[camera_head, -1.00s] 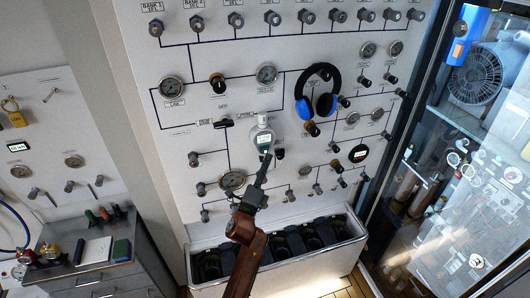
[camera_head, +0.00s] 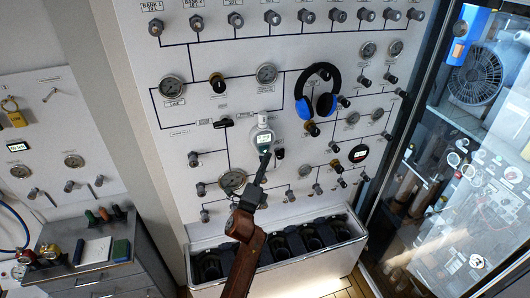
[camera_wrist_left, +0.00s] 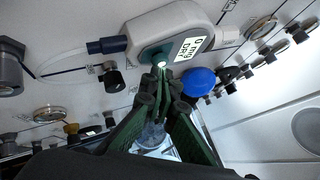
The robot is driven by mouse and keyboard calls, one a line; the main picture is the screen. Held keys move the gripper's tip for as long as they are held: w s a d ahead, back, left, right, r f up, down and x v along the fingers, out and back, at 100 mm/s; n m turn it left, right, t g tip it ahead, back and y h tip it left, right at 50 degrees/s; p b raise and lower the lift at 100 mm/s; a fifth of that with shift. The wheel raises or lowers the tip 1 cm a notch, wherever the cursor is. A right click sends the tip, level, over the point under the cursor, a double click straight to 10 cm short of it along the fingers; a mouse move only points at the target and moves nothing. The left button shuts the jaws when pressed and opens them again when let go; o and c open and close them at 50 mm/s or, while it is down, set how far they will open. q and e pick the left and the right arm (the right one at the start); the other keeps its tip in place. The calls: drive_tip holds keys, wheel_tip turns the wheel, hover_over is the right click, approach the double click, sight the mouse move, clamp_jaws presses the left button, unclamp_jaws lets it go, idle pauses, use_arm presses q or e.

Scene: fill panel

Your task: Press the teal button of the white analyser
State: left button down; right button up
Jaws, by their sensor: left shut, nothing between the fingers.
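The white analyser (camera_head: 263,136) is mounted on the middle of the wall panel. The wrist view shows it as a white box (camera_wrist_left: 172,30) with a lit display (camera_wrist_left: 189,48) reading "0 mg DRY". The teal button (camera_wrist_left: 153,53) is beside the display, with a bright spot at its edge. My left gripper (camera_wrist_left: 160,70) is shut and empty, with its fingertips right at the lower edge of the button; I cannot tell whether they touch it. In the head view the left gripper (camera_head: 266,157) is just below the analyser and hides the button's area. My right gripper is not in view.
Blue headphones (camera_head: 316,92) hang on the panel right of the analyser. Gauges (camera_head: 232,181) and several valve knobs surround it. A white trough (camera_head: 330,243) with dark bottles stands below. A glass cabinet (camera_head: 450,150) is on the right.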

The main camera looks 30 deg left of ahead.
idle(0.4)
use_arm(q)
drive_tip(key=shift+s+d, duration=0.3)
drive_tip(key=shift+s, duration=0.05)
drive_tip(key=shift+d, duration=0.1)
drive_tip(key=shift+s+d, duration=1.95)
drive_tip(key=shift+d, duration=0.3)
